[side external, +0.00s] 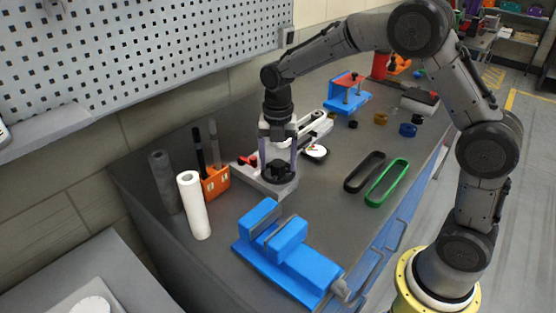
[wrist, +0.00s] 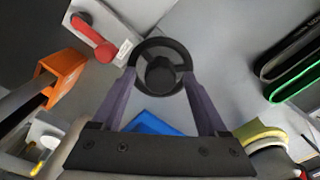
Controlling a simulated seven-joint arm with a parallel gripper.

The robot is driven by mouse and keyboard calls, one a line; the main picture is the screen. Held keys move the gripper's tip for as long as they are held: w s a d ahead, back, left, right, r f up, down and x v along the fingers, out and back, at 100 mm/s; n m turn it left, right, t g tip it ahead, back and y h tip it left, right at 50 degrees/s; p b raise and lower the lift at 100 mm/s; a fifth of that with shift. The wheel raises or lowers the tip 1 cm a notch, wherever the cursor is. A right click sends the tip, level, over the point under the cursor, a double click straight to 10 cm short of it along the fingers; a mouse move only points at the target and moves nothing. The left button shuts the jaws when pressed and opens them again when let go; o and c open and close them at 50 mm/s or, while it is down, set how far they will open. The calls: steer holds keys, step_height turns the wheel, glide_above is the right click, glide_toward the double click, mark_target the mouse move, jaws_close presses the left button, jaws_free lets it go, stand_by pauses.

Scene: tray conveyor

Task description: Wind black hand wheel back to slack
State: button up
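The black hand wheel (side external: 280,172) sits on a light grey base plate (side external: 262,184) near the middle of the bench. In the wrist view the wheel (wrist: 160,72) shows as a round rim with a dark central hub. My gripper (side external: 278,162) points down over it. In the wrist view its two purple-grey fingers (wrist: 159,77) are spread wide, one at each side of the rim. I cannot tell whether they touch the rim. A red lever (side external: 247,159) is on the left of the plate; it also shows in the wrist view (wrist: 95,38).
A blue vise (side external: 285,255) stands in front. An orange holder (side external: 216,182), a white roll (side external: 194,205) and a dark roll (side external: 165,182) stand to the left. Black (side external: 364,172) and green (side external: 387,182) belts lie to the right. A small conveyor (side external: 315,128) is behind.

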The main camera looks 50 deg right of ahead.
mark_target(278, 162)
step_height(278, 162, up, 14)
stand_by(0.6)
steer(key=shift+f, duration=0.1)
steer(key=s+r+m+t, duration=0.2)
steer(key=s+r, duration=0.2)
steer(key=s, duration=0.3)
steer(key=s+r+m+t, duration=0.1)
steer(key=s+r+m, duration=0.2)
steer(key=s+r, duration=0.3)
steer(key=s+f+m+t, duration=0.2)
steer(key=s+f+m, duration=0.9)
steer(key=m, duration=0.9)
steer(key=s, duration=0.2)
steer(key=shift+s+f+t, duration=0.3)
